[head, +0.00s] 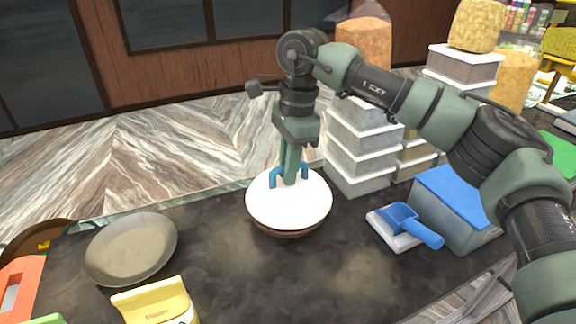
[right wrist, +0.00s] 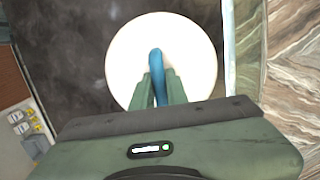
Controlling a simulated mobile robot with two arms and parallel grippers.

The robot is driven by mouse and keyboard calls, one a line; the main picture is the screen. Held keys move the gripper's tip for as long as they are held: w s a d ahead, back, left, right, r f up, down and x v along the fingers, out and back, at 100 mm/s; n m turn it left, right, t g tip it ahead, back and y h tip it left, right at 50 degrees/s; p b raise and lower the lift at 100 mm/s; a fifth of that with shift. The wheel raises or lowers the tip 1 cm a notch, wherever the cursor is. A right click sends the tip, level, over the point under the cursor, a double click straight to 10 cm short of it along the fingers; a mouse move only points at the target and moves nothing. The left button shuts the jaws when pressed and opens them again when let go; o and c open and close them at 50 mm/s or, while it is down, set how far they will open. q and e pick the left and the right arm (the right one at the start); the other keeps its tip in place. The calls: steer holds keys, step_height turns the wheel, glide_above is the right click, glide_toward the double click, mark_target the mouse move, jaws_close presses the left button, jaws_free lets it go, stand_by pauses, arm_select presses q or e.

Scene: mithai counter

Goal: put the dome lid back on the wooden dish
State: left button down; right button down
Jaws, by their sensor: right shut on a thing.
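The white dome lid (head: 285,212) with a blue handle (head: 274,178) is in the middle of the dark counter. My right gripper (head: 291,176) comes down from above and is shut on the handle. The right wrist view shows the lid (right wrist: 125,60) round and centred, with the blue handle (right wrist: 156,62) between the fingers (right wrist: 158,88). A brown edge of the wooden dish (head: 292,234) shows just under the lid's near side. The lid covers the rest of the dish. I cannot tell whether the lid touches the dish all round. My left gripper is not seen.
A grey round plate (head: 132,250) and a yellow carton (head: 157,303) are at the left. Stacked white tubs (head: 358,150) stand behind right. A blue scoop (head: 408,224) and a blue-topped box (head: 455,205) are at the right. The counter (head: 260,290) in front is clear.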

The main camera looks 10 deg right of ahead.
steer(key=shift+a+f+b, duration=0.1)
steer(key=shift+f+b, duration=0.2)
steer(key=shift+f, duration=0.3)
steer(key=c, duration=1.4)
jaws_free()
steer(key=shift+r, duration=0.1)
steer(key=shift+r, duration=0.15)
